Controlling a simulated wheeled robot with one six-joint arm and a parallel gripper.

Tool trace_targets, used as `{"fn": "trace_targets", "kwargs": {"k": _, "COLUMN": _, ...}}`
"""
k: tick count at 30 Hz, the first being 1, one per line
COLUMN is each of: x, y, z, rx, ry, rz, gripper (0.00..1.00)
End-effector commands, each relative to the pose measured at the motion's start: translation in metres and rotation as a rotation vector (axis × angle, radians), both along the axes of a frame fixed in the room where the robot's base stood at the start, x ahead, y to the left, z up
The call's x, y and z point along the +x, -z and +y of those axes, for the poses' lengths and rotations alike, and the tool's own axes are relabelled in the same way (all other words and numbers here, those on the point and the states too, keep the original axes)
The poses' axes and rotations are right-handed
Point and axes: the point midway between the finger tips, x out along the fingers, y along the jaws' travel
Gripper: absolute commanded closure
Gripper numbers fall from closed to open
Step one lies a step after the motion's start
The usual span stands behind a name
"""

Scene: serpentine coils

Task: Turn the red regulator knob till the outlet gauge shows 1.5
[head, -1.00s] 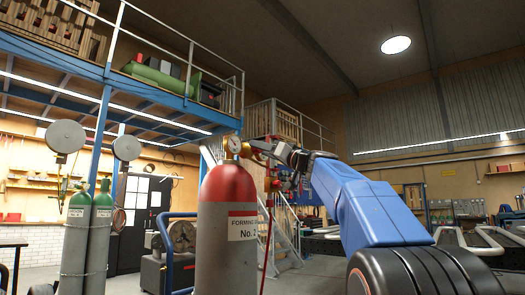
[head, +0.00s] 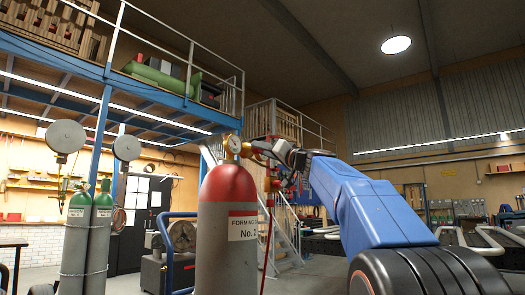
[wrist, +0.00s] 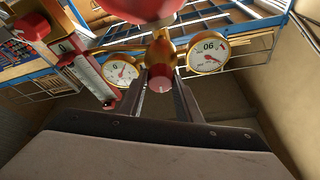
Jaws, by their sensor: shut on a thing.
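The red regulator knob (wrist: 160,107) sits between the two fingers of my gripper (wrist: 164,100) in the wrist view. The fingers are shut on it from either side. Behind it is the brass regulator body with two round white gauges. The left gauge (wrist: 120,72) is smaller in view; its figures are too small to read. The right gauge (wrist: 208,54) appears turned in view, its needle pointing down and right. I cannot tell which is the outlet gauge. In the head view, my gripper (head: 277,153) reaches the regulator beside the gauge (head: 234,145) above the cylinder.
The red-topped grey cylinder (head: 227,230) stands upright below the regulator. A red-framed flow tube (wrist: 88,78) is close left of the gauges in the wrist view. A red hose (head: 267,240) hangs right of the cylinder. Green-topped cylinders (head: 80,225) stand farther left.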

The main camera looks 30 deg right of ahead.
Motion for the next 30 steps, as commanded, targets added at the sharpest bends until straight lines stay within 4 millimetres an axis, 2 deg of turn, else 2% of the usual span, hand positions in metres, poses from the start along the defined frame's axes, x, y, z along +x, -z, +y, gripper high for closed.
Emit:
{"fn": "trace_targets", "kwargs": {"k": 15, "x": -0.0008, "y": -0.0010, "z": 0.0030, "rx": 0.375, "ry": 0.001, "rz": 0.137, "gripper": 0.91}}
{"fn": "trace_targets", "kwargs": {"k": 30, "x": -0.0009, "y": -0.0014, "z": 0.0037, "rx": 0.581, "ry": 0.000, "rz": 0.212, "gripper": 0.91}}
